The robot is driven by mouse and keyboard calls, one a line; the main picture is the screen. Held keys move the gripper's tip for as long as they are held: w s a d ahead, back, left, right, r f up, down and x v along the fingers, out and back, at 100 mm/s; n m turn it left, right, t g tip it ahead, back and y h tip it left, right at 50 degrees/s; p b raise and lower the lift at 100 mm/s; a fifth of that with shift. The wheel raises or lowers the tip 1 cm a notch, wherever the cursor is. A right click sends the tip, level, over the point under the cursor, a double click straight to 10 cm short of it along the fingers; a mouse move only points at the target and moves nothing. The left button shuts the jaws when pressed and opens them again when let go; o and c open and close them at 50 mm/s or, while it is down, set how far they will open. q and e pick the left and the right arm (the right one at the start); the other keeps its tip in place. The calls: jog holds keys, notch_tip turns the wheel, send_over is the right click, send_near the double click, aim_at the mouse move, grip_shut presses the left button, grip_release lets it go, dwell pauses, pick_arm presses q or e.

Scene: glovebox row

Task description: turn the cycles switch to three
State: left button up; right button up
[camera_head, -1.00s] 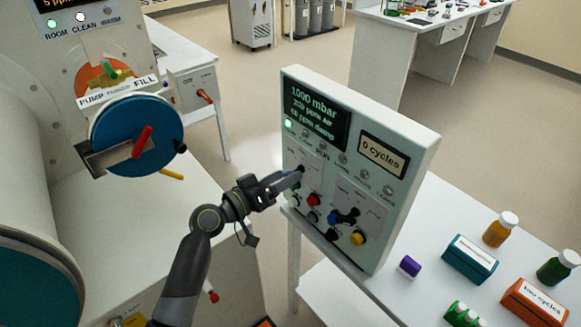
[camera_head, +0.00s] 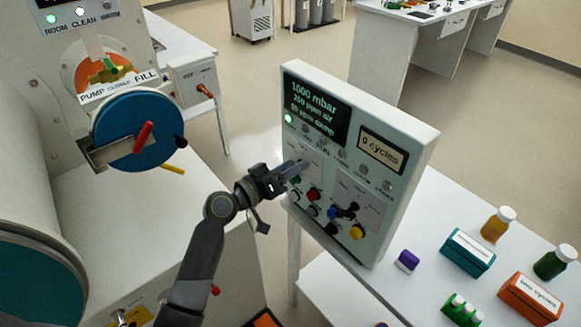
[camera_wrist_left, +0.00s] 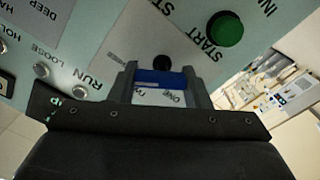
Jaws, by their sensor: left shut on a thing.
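The control panel (camera_head: 372,176) stands upright on a white table, with a display reading 0 cycles (camera_head: 382,147). My left gripper (camera_head: 303,169) is at the panel's left label plate, over the spot of the switch there. In the left wrist view, the gripper (camera_wrist_left: 164,85) is shut on a blue switch handle (camera_wrist_left: 160,77) with a black round end (camera_wrist_left: 162,62). The white plate under it shows ONE and a partly readable TWO. Which position the handle points to is hard to tell. My right gripper is out of view.
A green START button (camera_wrist_left: 225,29) sits close to the fingers. A second switch (camera_head: 345,212) and a yellow knob (camera_head: 357,232) are to the lower right on the panel. Bottles, boxes and a purple-capped item (camera_head: 407,262) stand on the table to the right.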

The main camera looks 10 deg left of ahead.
pick_arm(q)
jog(key=shift+n, duration=0.3)
jog(key=n, duration=0.3)
jog(key=shift+a+f+n+p, duration=0.1)
jog(key=shift+n+p, duration=0.35)
jog(key=shift+n, duration=1.25)
jog(key=shift+w, duration=0.1)
jog(key=o, duration=1)
